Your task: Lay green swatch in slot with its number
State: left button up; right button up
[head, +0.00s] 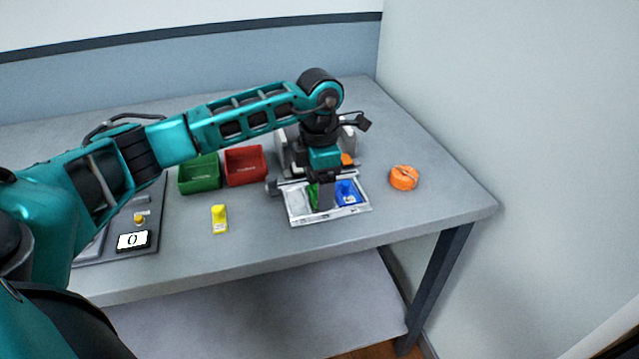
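The green swatch (313,196) shows as a narrow green strip in the middle of a pale tray with slots (298,216). My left gripper (322,197) points down over the middle of this tray, right at the green swatch, and hides part of it. I cannot tell whether its fingers are open or closed on the swatch. A blue piece (347,193) lies in the tray's right part, with a small pale mark on it. The tray's left part looks pale and empty. Slot numbers are too small to read. My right gripper is not in view.
A green bin (199,176) and a red bin (246,166) stand left of the tray. A yellow object (219,219) stands in front of them. A display reading 0 (132,240) sits at the left. An orange roll (404,178) lies right of the tray near the table's right edge.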

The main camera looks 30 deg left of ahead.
pick_arm(q)
jog(key=o, duration=1.1)
jog(key=shift+s+f, duration=0.1)
jog(key=shift+f, duration=0.05)
jog(key=shift+c, duration=0.2)
jog(key=shift+r+p, duration=0.5)
jog(key=shift+r, duration=0.1)
notch_tip(320, 180, up, 5)
jog(key=p, duration=0.3)
jog(key=shift+c, duration=0.3)
